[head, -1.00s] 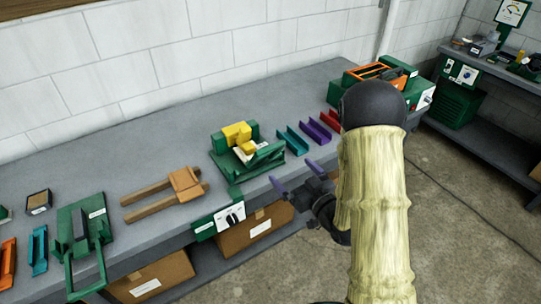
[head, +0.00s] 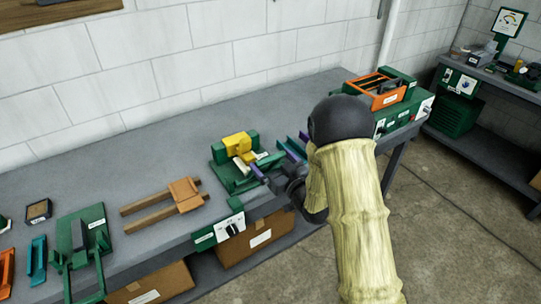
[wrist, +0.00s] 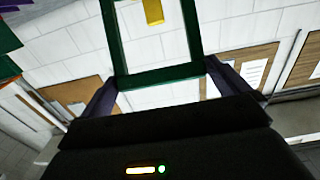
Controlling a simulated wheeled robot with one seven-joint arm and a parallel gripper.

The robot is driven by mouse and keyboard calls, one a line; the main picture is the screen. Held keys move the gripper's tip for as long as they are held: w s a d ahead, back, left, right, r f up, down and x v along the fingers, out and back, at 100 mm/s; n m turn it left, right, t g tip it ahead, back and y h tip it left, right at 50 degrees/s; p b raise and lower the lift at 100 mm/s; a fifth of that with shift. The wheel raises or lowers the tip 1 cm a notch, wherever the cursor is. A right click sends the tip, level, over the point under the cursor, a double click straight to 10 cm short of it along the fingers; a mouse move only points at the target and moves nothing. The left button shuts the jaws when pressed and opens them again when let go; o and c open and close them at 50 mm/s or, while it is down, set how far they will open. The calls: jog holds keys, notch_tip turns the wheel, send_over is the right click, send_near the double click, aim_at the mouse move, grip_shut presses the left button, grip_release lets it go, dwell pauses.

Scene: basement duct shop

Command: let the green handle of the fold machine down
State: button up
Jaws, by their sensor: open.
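A green machine with a yellow block (head: 237,145) on top stands at the middle of the bench; its green base (head: 222,180) shows on the left. My gripper (head: 274,163) is at its right front side, with its dark purple fingers open and pointing at it. In the wrist view, a green rectangular handle frame (wrist: 160,76) stands in front of my gripper (wrist: 160,84), its crossbar between the two spread fingers. I cannot tell whether the fingers touch it. Part of the machine's right side is hidden by my gripper.
A second green machine with a frame handle (head: 82,262) stands at the left. A wooden fork-shaped piece (head: 165,200) lies between them. A green control box (head: 218,232) is on the bench front. An orange-and-green unit (head: 378,95) stands at the far right.

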jog(key=shift+x, duration=0.8)
jog(key=c, duration=1)
jog(key=shift+f+b, duration=0.15)
jog(key=shift+b, duration=0.15)
